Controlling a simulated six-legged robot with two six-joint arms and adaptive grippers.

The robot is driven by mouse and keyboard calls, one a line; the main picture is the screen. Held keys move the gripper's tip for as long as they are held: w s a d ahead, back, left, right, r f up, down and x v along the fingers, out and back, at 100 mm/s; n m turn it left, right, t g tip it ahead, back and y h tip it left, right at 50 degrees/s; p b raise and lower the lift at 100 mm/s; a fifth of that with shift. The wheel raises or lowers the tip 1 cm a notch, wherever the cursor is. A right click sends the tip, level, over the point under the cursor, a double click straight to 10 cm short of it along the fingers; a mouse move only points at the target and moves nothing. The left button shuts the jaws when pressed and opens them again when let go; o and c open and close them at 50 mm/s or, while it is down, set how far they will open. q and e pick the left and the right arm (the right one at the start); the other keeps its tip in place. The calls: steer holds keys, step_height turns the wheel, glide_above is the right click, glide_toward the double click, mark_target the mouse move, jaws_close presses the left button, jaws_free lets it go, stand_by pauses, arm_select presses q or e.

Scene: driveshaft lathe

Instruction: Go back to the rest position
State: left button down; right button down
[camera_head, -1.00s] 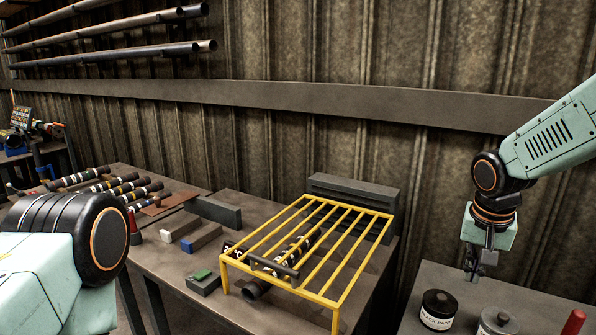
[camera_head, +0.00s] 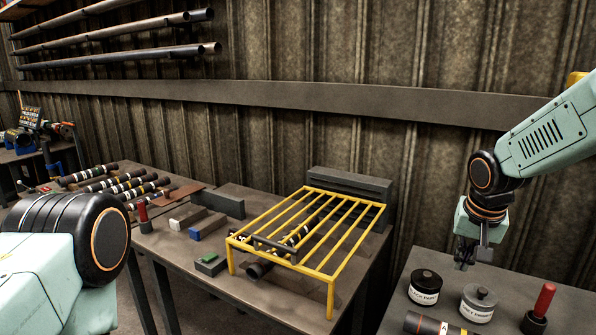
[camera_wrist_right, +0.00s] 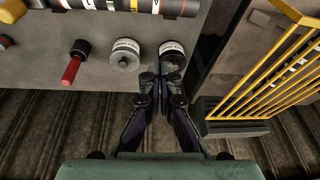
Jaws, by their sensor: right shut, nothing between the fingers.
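My right gripper (camera_head: 466,262) hangs pointing down over the far part of the right table in the head view. It is shut and empty. In the right wrist view its fingers (camera_wrist_right: 162,84) are together, close by the paint pots in the picture. My left arm shows at the lower left of the head view, but its gripper is out of view.
A black paint pot (camera_head: 425,287), a grey-lidded pot (camera_head: 478,302) and a red-handled tool (camera_head: 541,302) stand on the right table (camera_head: 400,318). A yellow rack (camera_head: 331,287) stands on the middle table. Striped shafts (camera_head: 130,187) lie at left.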

steer(key=s+a+f+n+t+y+b, duration=0.1)
steer(key=s+a+f+n+b, duration=0.15)
steer(key=s+a+f, duration=0.65)
steer(key=s+f+n+t+y+b, duration=0.15)
steer(key=f+b, duration=0.25)
steer(key=f, duration=1.2)
steer(key=s+f+g+b, duration=0.2)
steer(key=s+f, duration=0.4)
steer(key=s, duration=0.3)
steer(key=s+f+g+h+b, duration=0.1)
steer(key=s+f+b, duration=0.2)
steer(key=s+f, duration=0.3)
steer(key=s+a+f+g+b, duration=0.1)
steer(key=s+f, duration=0.5)
steer(key=s, duration=0.7)
steer(key=shift+n+g+b, duration=0.4)
steer(key=shift+g+b, duration=0.4)
steer(key=shift+g, duration=0.05)
steer(key=shift+h, duration=0.25)
